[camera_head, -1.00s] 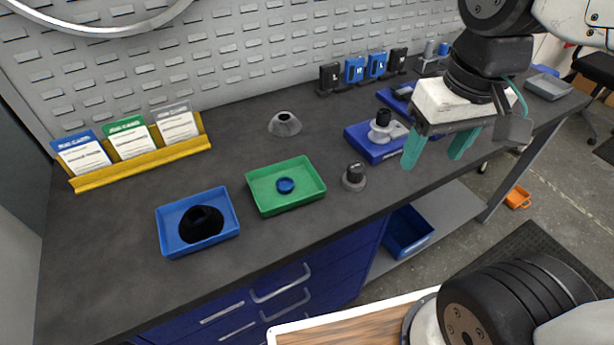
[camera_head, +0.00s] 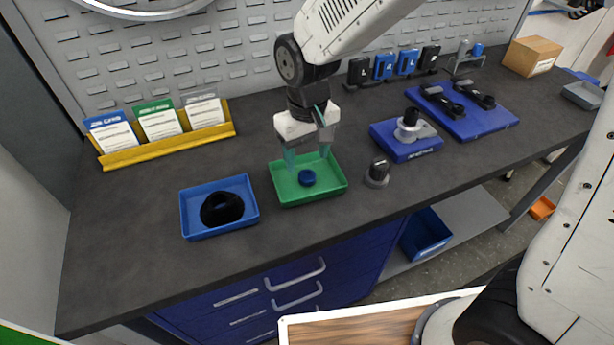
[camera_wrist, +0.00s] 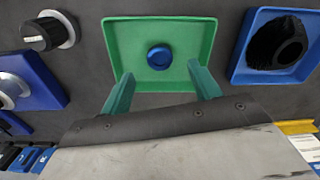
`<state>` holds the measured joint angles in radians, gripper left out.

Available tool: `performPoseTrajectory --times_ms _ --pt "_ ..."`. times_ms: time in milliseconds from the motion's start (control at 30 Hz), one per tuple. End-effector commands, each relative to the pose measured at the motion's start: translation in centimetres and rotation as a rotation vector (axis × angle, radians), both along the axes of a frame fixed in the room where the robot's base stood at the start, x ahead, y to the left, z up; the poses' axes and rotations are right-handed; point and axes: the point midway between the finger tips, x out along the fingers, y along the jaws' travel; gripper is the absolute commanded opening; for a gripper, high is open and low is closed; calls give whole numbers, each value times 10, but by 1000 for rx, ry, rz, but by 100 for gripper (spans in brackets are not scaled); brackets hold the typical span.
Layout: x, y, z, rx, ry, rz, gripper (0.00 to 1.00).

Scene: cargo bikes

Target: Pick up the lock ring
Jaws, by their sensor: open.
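A small round blue part (camera_head: 307,177) lies in the green tray (camera_head: 338,188) on the dark bench; it looks like the lock ring, though I cannot be sure. In the wrist view the blue part (camera_wrist: 159,57) sits near the middle of the green tray (camera_wrist: 208,35). My gripper (camera_head: 308,158) is above the tray's back part, fingers pointing down. It is open and empty; in the wrist view its teal fingertips (camera_wrist: 161,69) stand apart, either side of the blue part's line. I cannot tell how high the fingertips are above the tray.
A blue tray (camera_head: 190,218) with a black rounded part (camera_head: 222,208) stands left of the green tray. A black-and-grey knob (camera_head: 377,174) stands close on the right. A blue block with a fitting (camera_head: 390,144) and a yellow card holder (camera_head: 150,158) stand farther off.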

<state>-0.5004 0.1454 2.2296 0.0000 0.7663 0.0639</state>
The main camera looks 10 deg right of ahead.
Motion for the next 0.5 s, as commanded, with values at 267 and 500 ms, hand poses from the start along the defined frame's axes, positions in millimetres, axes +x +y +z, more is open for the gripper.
performPoseTrajectory --times_ms 267,500 --pt "3 0 -40 -2 5 0 62" --pt "3 0 -56 0 0 0 62"
